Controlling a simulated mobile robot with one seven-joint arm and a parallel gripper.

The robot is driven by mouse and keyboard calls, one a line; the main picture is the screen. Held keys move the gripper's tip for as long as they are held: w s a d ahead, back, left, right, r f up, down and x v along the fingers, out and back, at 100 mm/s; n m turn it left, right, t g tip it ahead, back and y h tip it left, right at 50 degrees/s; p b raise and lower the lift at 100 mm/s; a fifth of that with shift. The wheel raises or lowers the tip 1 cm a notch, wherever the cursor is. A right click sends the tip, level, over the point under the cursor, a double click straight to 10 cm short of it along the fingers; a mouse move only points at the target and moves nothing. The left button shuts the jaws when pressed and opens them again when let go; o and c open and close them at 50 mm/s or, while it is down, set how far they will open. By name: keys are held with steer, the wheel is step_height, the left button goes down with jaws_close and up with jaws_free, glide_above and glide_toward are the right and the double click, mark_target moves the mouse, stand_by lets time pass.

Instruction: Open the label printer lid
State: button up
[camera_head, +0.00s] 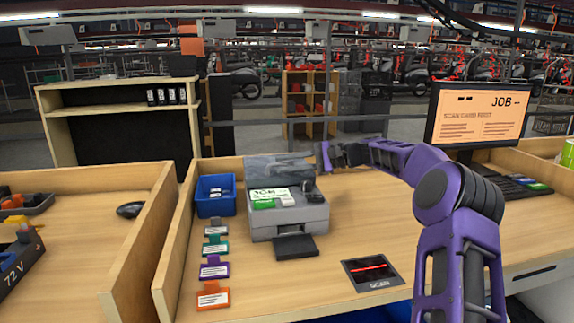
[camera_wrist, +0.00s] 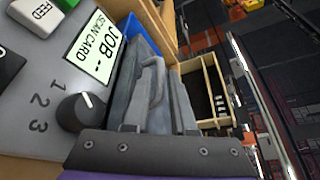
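The label printer (camera_head: 290,222) is a grey box on the wooden bench, with a lit JOB display, green and white buttons and a dark dial on its sloped top. Its smoky grey lid (camera_head: 280,168) shows along the back of the top; its exact angle is hard to tell. My gripper (camera_head: 324,156) is at the lid's right end, pointing left. In the wrist view my gripper's fingers (camera_wrist: 152,90) are apart, with a grey lid or handle part (camera_wrist: 153,80) between them. Contact cannot be made out. The display (camera_wrist: 97,48) and dial (camera_wrist: 80,110) are beside the fingers.
A blue bin (camera_head: 216,196) stands left of the printer, with several coloured tags in front of it. A scan pad (camera_head: 371,271) lies at front right. A monitor (camera_head: 478,115) stands at the right. The bench between printer and monitor is mostly clear.

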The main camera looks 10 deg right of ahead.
jaws_close()
stand_by(1.2)
